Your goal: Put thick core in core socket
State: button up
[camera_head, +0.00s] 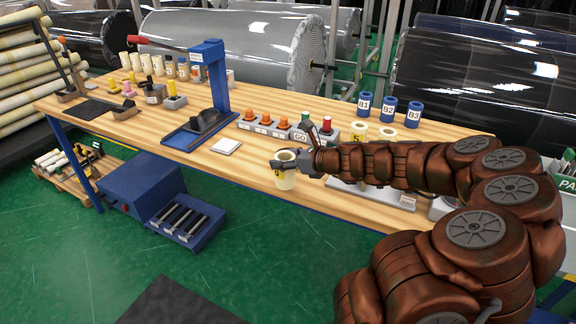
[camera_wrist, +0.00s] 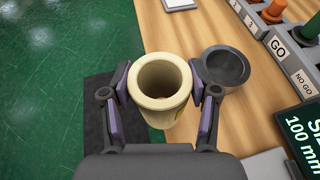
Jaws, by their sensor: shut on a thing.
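A cream, thick-walled core (camera_wrist: 160,89) with a yellow mark is held upright between the two fingers of my gripper (camera_wrist: 160,93). Its open top faces the wrist camera. In the head view the core (camera_head: 286,182) is at the front edge of the table, with my gripper (camera_head: 287,164) around its upper part. A round dark grey cup (camera_wrist: 226,67), which looks like the core socket, sits on the table just beyond and right of the core in the wrist view. It looks empty. In the head view I cannot make it out clearly behind my gripper.
A GO/NO GO gauge row (camera_head: 270,126) stands behind, with a display (camera_wrist: 302,132) reading 100 mm in the wrist view. Blue cylinders (camera_head: 388,109) and cream cores (camera_head: 387,134) stand at the right. A blue press (camera_head: 207,90) stands left. A white pad (camera_head: 226,146) lies on otherwise clear wood.

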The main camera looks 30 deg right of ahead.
jog(key=s+d+r+b, duration=0.25)
jog(key=s+d, duration=0.25)
jog(key=d, duration=0.4)
jog(key=shift+w+a+f+p, duration=0.15)
jog(key=shift+w+f+p, duration=0.5)
jog(key=shift+w, duration=2)
jog(key=shift+w+a+f+p, duration=0.1)
jog(key=shift+w+f+p, duration=0.55)
jog(key=shift+w, duration=2.05)
jog(key=shift+w+a+f+p, duration=0.15)
jog(key=shift+w+f+p, duration=0.5)
jog(key=shift+w, duration=2)
jog(key=shift+f+b, duration=0.2)
jog(key=shift+b, duration=0.1)
jog(key=o, duration=1.3)
jog(key=shift+c, duration=0.2)
jog(key=b+v, duration=0.1)
jog(key=v, duration=1.1)
